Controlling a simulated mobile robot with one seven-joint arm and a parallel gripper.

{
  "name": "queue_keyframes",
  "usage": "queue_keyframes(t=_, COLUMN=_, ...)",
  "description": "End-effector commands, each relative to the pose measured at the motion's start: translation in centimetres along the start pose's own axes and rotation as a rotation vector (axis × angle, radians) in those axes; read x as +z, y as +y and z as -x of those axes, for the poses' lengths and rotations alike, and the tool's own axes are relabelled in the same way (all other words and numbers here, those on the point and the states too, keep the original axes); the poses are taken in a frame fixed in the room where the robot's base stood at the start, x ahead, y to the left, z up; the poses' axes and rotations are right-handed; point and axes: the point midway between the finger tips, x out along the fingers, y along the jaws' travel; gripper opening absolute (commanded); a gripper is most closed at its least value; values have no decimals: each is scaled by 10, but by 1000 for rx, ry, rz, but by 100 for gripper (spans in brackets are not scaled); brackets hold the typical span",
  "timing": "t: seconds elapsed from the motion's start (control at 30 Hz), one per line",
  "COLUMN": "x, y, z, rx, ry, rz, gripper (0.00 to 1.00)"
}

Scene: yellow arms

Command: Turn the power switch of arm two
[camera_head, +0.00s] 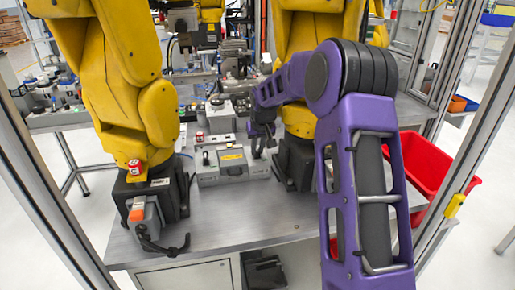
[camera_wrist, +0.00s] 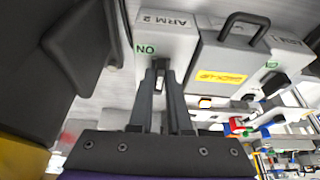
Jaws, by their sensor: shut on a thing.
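In the wrist view, the grey box marked ARM 2 (camera_wrist: 172,22) carries a green ON label. My gripper (camera_wrist: 160,72) reaches its face just beside that label, with its two dark fingers close together. The fingers are shut on the power switch of arm two, which they mostly hide. In the head view, my gripper (camera_head: 262,140) is at the right end of the grey control box (camera_head: 225,165), between the two yellow arms. The switch itself cannot be made out there.
The left yellow arm (camera_head: 125,80) and right yellow arm (camera_head: 300,122) flank the workspace. The metal table (camera_head: 225,232) is clear in front. A red bin (camera_head: 425,165) stands at right.

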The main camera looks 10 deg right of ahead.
Motion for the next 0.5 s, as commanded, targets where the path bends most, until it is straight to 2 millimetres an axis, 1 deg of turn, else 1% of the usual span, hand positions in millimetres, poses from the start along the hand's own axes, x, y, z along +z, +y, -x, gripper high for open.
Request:
queue_keyframes(t=0.13, x=-1, y=0, z=0, rx=1, ry=2, rz=2, gripper=0)
queue_keyframes(t=0.17, x=-1, y=0, z=0, rx=1, ry=2, rz=2, gripper=21)
queue_keyframes(t=0.3, x=0, y=0, z=0, rx=1, ry=1, rz=1, gripper=46)
queue_keyframes(t=0.5, x=0, y=0, z=0, rx=1, ry=0, rz=1, gripper=46)
